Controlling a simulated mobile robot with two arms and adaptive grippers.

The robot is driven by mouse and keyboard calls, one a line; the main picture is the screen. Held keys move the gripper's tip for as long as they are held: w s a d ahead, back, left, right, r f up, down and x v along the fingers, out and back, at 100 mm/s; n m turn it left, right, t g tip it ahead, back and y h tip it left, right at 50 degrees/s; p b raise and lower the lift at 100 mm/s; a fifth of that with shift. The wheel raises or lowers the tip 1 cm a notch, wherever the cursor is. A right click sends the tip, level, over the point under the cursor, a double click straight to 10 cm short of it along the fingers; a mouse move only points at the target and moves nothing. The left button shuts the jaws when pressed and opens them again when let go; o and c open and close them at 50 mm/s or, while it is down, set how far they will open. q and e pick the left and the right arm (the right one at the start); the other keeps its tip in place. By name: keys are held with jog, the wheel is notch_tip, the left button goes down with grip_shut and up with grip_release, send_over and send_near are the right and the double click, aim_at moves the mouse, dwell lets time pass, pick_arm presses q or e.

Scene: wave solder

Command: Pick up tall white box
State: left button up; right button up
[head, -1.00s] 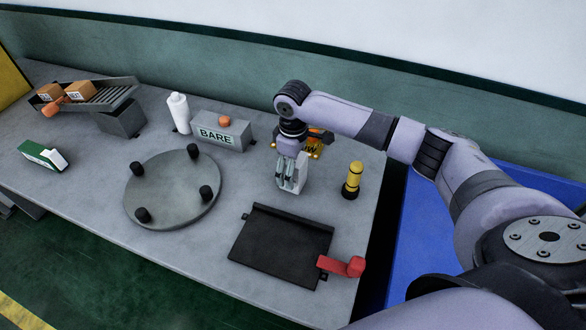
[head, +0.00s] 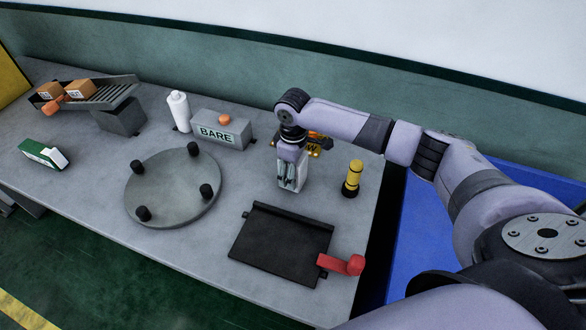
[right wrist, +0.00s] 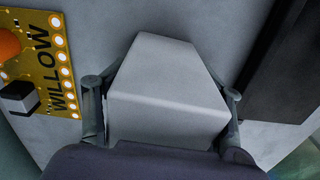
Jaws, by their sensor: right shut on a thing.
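The tall white box (head: 297,186) stands upright on the grey table, between the round plate and the yellow-and-black post. My right gripper (head: 288,177) points down from above and is shut on it. In the right wrist view the white box (right wrist: 168,75) fills the middle, with a finger of my right gripper (right wrist: 165,105) along each side. My fingers and wrist hide part of the box in the head view. I cannot tell whether its base bears on the table. My left gripper is not in view.
A gold WILLOW board (right wrist: 45,60) lies close beside the box. A yellow-and-black post (head: 353,178) stands to the right, a black plate (head: 280,245) with a red handle (head: 342,265) in front. A round plate with black knobs (head: 170,190) and a BARE block (head: 220,132) are left.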

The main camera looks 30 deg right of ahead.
jog(key=c, duration=0.4)
jog(key=shift+c, duration=0.2)
jog(key=shift+r, duration=0.15)
